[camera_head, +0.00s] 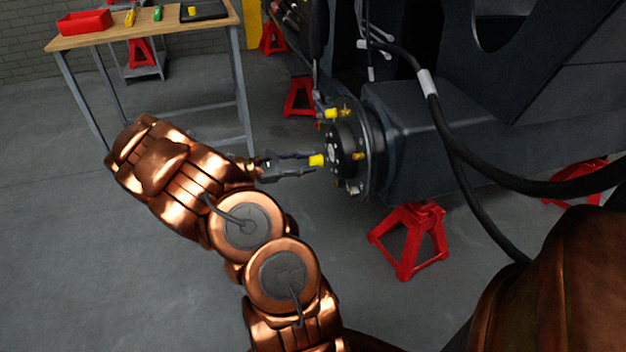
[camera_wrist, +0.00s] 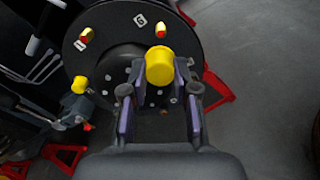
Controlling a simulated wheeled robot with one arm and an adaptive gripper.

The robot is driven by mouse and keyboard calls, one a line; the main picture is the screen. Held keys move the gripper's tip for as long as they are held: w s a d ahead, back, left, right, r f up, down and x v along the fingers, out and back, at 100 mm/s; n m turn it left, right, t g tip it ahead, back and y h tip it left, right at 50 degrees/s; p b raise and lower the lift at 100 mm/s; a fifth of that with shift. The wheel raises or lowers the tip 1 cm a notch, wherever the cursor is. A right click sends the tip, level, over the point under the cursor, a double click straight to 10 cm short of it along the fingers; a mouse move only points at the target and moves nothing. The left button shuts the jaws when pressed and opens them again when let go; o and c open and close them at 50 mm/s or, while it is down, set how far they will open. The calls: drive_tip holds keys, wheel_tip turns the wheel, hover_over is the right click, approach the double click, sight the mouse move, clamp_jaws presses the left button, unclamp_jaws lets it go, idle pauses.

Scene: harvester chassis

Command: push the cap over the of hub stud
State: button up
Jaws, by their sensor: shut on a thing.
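The round black hub (camera_head: 347,150) faces left in the head view and fills the upper part of the wrist view (camera_wrist: 115,60). My gripper (camera_head: 308,163) is shut on a yellow cap (camera_head: 317,160), held at the hub's face. In the wrist view the cap (camera_wrist: 160,66) sits between the fingertips of my gripper (camera_wrist: 159,80). Whether a stud is behind the cap is hidden. Bare brass studs with red ends show at the upper left (camera_wrist: 86,35) and top (camera_wrist: 160,30). Another yellow cap (camera_wrist: 80,84) sits on the hub's left side.
Red jack stands (camera_head: 408,240) stand under the dark chassis (camera_head: 440,130). A black hose (camera_head: 455,150) hangs at the right. A workbench (camera_head: 150,25) with a red bin (camera_head: 84,22) stands at the upper left. The floor at the left is clear.

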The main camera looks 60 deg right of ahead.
drive_tip(key=shift+s+d+f+b, duration=0.5)
drive_tip(key=shift+s+d+f, duration=0.05)
drive_tip(key=shift+s+d, duration=0.15)
drive_tip(key=shift+r+p, duration=0.2)
drive_tip(key=shift+p, duration=0.2)
drive_tip(key=x, duration=0.6)
drive_tip(key=shift+x, duration=1.8)
idle(0.4)
drive_tip(key=shift+r, duration=0.1)
drive_tip(key=o, duration=0.9)
